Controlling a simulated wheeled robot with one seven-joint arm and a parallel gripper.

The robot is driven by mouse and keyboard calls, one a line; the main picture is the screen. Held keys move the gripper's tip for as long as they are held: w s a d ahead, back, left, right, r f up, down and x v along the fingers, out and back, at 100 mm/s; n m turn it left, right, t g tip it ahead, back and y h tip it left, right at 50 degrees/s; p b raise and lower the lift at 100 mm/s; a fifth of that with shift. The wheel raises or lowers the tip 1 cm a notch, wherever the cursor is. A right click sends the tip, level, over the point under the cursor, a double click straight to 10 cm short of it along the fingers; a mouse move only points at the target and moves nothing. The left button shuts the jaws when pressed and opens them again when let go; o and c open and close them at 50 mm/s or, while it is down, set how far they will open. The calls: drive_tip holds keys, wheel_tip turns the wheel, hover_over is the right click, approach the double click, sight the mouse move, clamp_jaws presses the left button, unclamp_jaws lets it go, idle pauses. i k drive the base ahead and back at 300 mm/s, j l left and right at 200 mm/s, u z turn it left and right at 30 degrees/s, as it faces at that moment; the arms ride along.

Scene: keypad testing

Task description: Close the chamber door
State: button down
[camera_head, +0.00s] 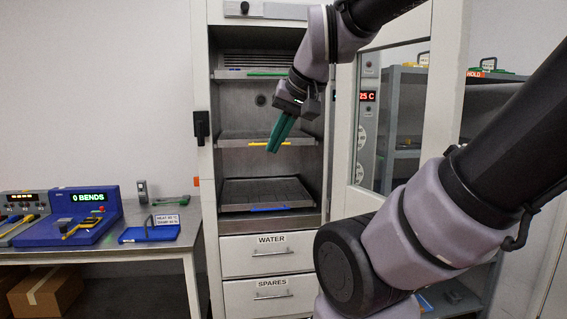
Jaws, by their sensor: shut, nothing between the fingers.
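The chamber (207,140) is a tall white cabinet with a metal interior and several shelves. Its door (443,90) stands open, swung out to the right, with a window in a white frame. A black latch (201,127) is on the chamber's left front edge. My gripper (273,148), with green fingers, is shut and empty. It appears in front of the chamber opening, near the middle shelf, left of the door. My arm hides part of the door and the opening's right edge. I cannot tell whether the gripper touches anything.
Shelves inside carry green, yellow and blue strips; the lower shelf (235,206) holds a dark grid. Drawers marked WATER (262,257) and SPARES (240,298) are below. A table (140,253) with blue testers stands left. A grey rack (398,82) stands behind the door.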

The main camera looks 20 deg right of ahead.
sight(447, 24)
drive_tip(key=z, duration=1.1)
drive_tip(key=l+z, duration=0.15)
drive_tip(key=z, duration=0.3)
drive_tip(key=i+z, duration=0.15)
drive_tip(key=z, duration=0.25)
drive_tip(key=i+l+z, duration=0.1)
drive_tip(key=z, duration=0.35)
drive_tip(key=i+z, duration=0.15)
drive_tip(key=z, duration=0.25)
drive_tip(key=i, duration=1)
drive_tip(key=i+l, duration=0.15)
drive_tip(key=i, duration=0.8)
drive_tip(key=i+u, duration=0.1)
drive_tip(key=u, duration=0.35)
drive_tip(key=i+u, duration=0.1)
drive_tip(key=u, duration=0.35)
drive_tip(key=l+u, duration=0.1)
drive_tip(key=u, duration=0.35)
drive_tip(key=i+l+u, duration=0.1)
drive_tip(key=u, duration=2.25)
drive_tip(key=k+l+z, duration=0.15)
drive_tip(key=z, duration=0.2)
drive_tip(key=k+l+z, duration=0.2)
drive_tip(key=z, duration=0.15)
